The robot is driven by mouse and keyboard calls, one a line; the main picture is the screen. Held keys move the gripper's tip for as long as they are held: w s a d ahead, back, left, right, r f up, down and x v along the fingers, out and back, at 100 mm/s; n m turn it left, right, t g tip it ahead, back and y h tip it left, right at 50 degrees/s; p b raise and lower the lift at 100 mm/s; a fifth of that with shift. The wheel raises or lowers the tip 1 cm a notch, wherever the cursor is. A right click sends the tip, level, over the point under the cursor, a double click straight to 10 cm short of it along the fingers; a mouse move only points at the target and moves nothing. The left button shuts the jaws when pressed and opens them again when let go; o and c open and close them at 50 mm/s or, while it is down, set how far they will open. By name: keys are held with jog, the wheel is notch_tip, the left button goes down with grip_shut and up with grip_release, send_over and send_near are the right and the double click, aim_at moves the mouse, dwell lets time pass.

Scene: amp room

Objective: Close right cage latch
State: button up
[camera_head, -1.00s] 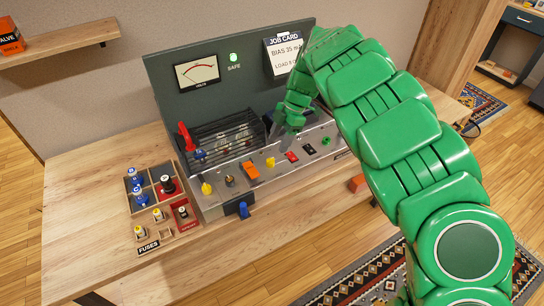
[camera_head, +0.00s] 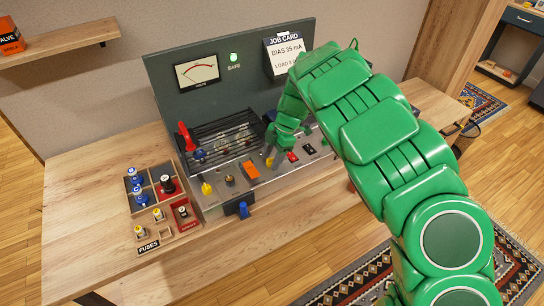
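The black wire cage (camera_head: 225,138) sits on the grey amp panel with tube-like parts inside it. A raised red lever (camera_head: 186,137) stands at the cage's left end. The right cage latch cannot be made out; my gripper and arm cover much of the area by the cage's right end. My gripper (camera_head: 272,158) is in front of and to the right of the cage, low over the panel by a yellow knob. Its fingers are small and partly hidden, so I cannot tell whether they are open or shut.
An orange switch (camera_head: 251,170) and another yellow knob (camera_head: 206,188) stand along the panel. A fuse tray (camera_head: 182,234) lies at left on the wooden table (camera_head: 85,205). The upright back panel (camera_head: 225,91) carries a meter, a lit green lamp and a job card (camera_head: 284,58).

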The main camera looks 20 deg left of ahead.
jog(key=c, duration=0.9)
jog(key=shift+c, duration=0.2)
jog(key=shift+n, duration=0.3)
jog(key=n+h, duration=0.1)
jog(key=n, duration=0.2)
jog(key=shift+w+a+g, duration=0.1)
jog(key=shift+g, duration=0.3)
jog(key=n+h, duration=0.1)
jog(key=n, duration=0.2)
jog(key=shift+a+g, duration=0.1)
jog(key=shift+g, duration=0.2)
jog(key=n+h, duration=0.1)
jog(key=n, duration=0.3)
jog(key=shift+a+h, duration=0.1)
jog(key=shift+h, duration=0.3)
jog(key=shift+n+h, duration=0.6)
jog(key=shift+n, duration=0.8)
jog(key=o, duration=1)
